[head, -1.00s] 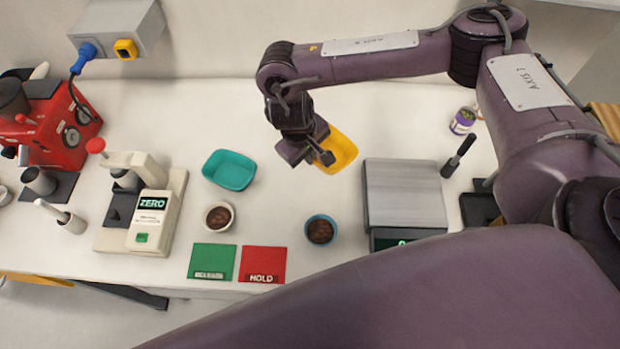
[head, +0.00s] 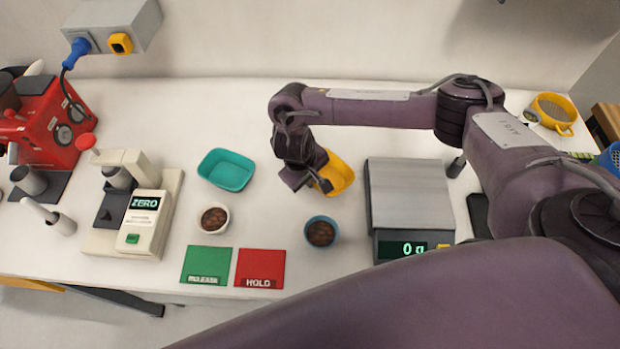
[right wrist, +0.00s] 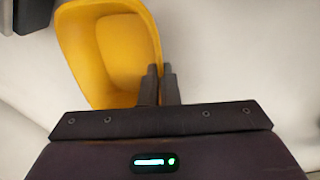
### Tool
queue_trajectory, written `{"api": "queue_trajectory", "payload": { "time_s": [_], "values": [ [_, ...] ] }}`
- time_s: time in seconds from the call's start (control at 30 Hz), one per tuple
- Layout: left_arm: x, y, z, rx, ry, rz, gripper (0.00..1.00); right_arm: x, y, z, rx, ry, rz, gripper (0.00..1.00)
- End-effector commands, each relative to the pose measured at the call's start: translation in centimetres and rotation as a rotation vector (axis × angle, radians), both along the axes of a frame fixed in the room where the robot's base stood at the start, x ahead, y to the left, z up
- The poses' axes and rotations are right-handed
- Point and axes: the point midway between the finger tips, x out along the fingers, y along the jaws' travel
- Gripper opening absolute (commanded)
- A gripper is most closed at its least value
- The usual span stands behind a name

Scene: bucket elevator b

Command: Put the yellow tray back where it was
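The yellow tray (head: 340,172) is right of the teal tray, between it and the silver scale. My right gripper (head: 322,186) is at the tray's near left edge and hides part of it. In the right wrist view the two fingers (right wrist: 161,85) are close together, one on each side of the wall of the yellow tray (right wrist: 85,50), and appear shut on it. The tray looks empty there. Whether it touches the table is hard to tell. My left gripper is not in view.
A teal tray (head: 226,185) and two small bowls of brown contents, one white (head: 226,228) and one blue (head: 308,238), stand nearby. The scale (head: 408,190) reads 0 g. Green (head: 206,262) and red (head: 260,265) mats lie in front. The table behind the teal tray is clear.

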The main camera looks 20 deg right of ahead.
Motion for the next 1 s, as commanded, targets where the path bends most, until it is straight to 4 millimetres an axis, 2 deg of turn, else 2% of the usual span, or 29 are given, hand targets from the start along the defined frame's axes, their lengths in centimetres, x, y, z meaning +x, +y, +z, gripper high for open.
{"api": "queue_trajectory", "payload": {
  "time_s": [0.1, 0.3, 0.6, 0.77, 1.0],
  "values": [
    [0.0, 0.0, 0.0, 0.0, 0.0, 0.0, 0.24, 0.0, 0.0, -0.3, 0.0, 0.001, 0.0, 0.0],
    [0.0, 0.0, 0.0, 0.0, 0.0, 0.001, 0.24, 0.0, 0.0, -0.3, 0.0, 0.001, 0.0, 0.24],
    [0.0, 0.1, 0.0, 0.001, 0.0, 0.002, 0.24, 0.0, 0.0, 0.0, 0.0, -0.001, 0.0, 0.24],
    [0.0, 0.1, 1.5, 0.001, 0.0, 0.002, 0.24, 0.0, 0.4, 2.4, 0.0, -0.005, 0.003, 0.24],
    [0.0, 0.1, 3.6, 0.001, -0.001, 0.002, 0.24, -0.3, 1.5, 7.5, -0.001, -0.007, 0.005, 0.24]
  ]
}}
